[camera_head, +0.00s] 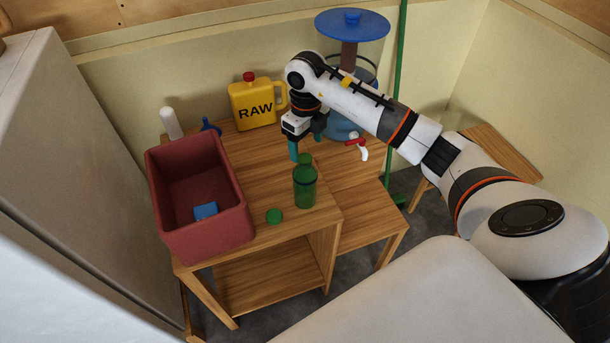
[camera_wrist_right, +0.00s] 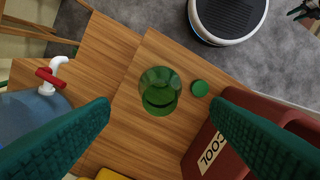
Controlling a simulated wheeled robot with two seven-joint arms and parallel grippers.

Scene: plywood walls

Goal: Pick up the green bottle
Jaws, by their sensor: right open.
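The green bottle (camera_head: 304,188) is translucent and stands near the front edge of the wooden table. In the right wrist view the bottle (camera_wrist_right: 160,90) is seen from above, ahead of and between the two fingertips, and not gripped. My right gripper (camera_head: 306,146) is open and empty, with teal fingers, above and behind the bottle in the head view. Its fingers also show in the right wrist view (camera_wrist_right: 160,106), spread apart. A small green piece just behind the bottle is partly hidden, and I cannot tell what it is. My left gripper is not in view.
A round green cap (camera_head: 274,216) lies beside the bottle. A red crate (camera_head: 240,222) holding a blue item (camera_head: 206,210) stands left. A yellow RAW jug (camera_head: 253,104) stands behind. A blue water container (camera_head: 342,124) with a red-handled tap (camera_head: 357,143) is right of the gripper.

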